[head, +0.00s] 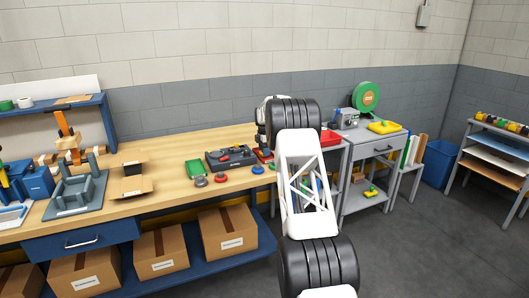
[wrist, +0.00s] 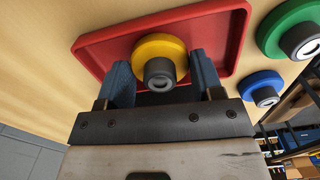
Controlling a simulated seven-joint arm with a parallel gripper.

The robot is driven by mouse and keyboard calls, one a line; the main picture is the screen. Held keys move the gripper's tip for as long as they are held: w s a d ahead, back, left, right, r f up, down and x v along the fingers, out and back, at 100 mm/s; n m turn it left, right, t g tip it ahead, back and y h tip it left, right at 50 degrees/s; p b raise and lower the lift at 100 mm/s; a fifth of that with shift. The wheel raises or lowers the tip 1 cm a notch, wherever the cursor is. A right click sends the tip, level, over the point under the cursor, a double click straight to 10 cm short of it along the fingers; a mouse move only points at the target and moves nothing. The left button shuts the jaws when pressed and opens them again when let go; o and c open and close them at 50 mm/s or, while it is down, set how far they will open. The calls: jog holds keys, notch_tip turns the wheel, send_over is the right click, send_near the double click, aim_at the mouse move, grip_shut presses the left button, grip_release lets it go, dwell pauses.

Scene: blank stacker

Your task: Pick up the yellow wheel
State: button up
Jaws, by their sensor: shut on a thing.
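The yellow wheel (wrist: 160,45) has a dark grey hub that faces the wrist camera. In the wrist view it is over the red tray (wrist: 98,44), between the two blue fingers of my gripper (wrist: 161,78). The gripper is shut on the wheel. I cannot tell whether the wheel touches the tray floor.
A green wheel (wrist: 281,26) and a blue wheel (wrist: 261,86) lie on the wooden bench right of the tray in the wrist view. Bare bench (head: 165,195) lies in front.

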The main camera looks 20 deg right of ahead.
jog(key=shift+r, duration=1.5)
jog(key=shift+s+a+r, duration=0.25)
jog(key=shift+s+a, duration=0.5)
jog(key=shift+s, duration=1.8)
jog(key=shift+s+a+r, duration=0.2)
jog(key=shift+s+a, duration=0.6)
jog(key=shift+s, duration=1.75)
jog(key=shift+s+a+r, duration=0.25)
jog(key=shift+s+a, duration=0.5)
jog(key=shift+s, duration=1.8)
jog(key=shift+a, duration=0.1)
jog(key=w+a+r, duration=0.1)
jog(key=a+r, duration=0.1)
jog(key=a, duration=0.8)
jog(key=w+a+r, duration=0.1)
jog(key=a+r, duration=0.2)
jog(key=a, duration=0.8)
jog(key=shift+a+r+m, duration=0.15)
jog(key=shift+m, duration=0.15)
send_over(217, 154)
jog(key=shift+s+a+f, duration=0.1)
jog(key=shift+a+f, duration=0.05)
jog(key=shift+f, duration=0.6)
